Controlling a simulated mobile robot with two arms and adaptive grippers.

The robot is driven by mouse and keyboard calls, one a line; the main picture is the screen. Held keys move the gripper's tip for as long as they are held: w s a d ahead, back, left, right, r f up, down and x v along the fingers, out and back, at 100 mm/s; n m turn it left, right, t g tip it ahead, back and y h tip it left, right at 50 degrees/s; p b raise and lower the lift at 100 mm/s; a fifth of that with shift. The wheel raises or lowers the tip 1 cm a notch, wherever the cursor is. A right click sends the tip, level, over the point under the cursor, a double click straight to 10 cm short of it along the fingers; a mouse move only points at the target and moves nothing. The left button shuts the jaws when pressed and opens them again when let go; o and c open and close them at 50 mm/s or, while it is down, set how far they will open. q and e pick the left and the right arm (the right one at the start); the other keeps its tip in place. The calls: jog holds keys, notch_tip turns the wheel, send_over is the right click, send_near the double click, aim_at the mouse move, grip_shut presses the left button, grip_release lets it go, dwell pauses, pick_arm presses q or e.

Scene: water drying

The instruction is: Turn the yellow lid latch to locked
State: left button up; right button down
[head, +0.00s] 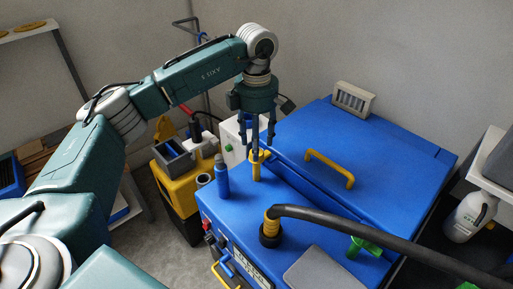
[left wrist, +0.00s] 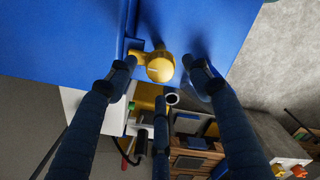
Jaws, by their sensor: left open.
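The yellow lid latch (head: 257,171) stands at the back-left edge of the blue machine (head: 300,215), beside the hinged-looking blue lid (head: 375,150). My left gripper (head: 258,147) hangs over the latch, pointing down, with its fingers open. In the left wrist view the latch's round yellow knob (left wrist: 160,68) lies between the tips of my left gripper's spread fingers (left wrist: 160,64), with a gap on both sides. A yellow arm of the latch reaches left from the knob. I cannot tell contact. My right gripper is out of view.
A blue cylinder (head: 222,180) stands close left of the latch. A black hose (head: 370,230) crosses the machine's front. A yellow handle (head: 331,168) is on the lid, and a green valve (head: 362,247) sits front right. A yellow cart (head: 180,183) stands left.

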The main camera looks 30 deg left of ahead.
pick_arm(q)
notch_tip(320, 180, up, 9)
jog(key=shift+r, duration=0.15)
dwell(0.6)
